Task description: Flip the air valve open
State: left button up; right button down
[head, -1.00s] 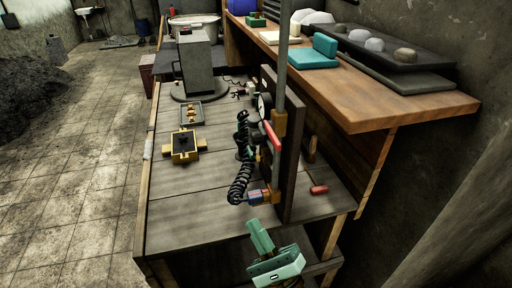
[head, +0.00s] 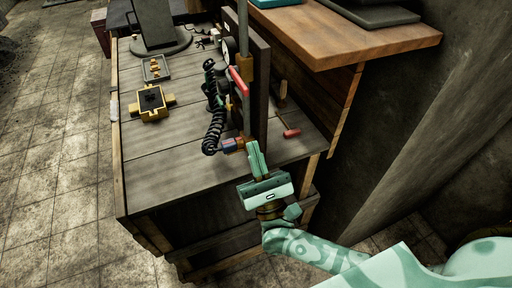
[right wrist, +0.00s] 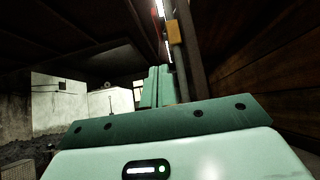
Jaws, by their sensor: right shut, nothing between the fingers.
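A red lever (head: 239,81), which looks like the air valve handle, sits on the upright dark panel (head: 259,85) beside a vertical pipe with a brass fitting (head: 247,66). My right gripper (head: 253,146) is shut and empty, just in front of the panel's near lower edge, below and nearer than the red lever. Its fingers also show pressed together in the right wrist view (right wrist: 157,88), with the brass fitting (right wrist: 174,32) above them and a bit of red (right wrist: 159,8) at the top edge. I cannot tell if the fingers touch anything. My left gripper is out of view.
A black coiled hose (head: 213,132) and a blue and red fitting (head: 232,145) are close left of the fingers. A red-handled tool (head: 291,133) lies right of the panel. A yellow mould (head: 151,102) is on the bench's left. A wooden shelf (head: 370,35) overhangs the right.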

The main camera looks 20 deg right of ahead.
aim_at(240, 80)
jog(key=w+r+p, duration=0.4)
jog(key=w+r, duration=0.1)
jog(key=r, duration=0.3)
jog(key=shift+r, duration=0.4)
jog(key=shift+a, duration=0.1)
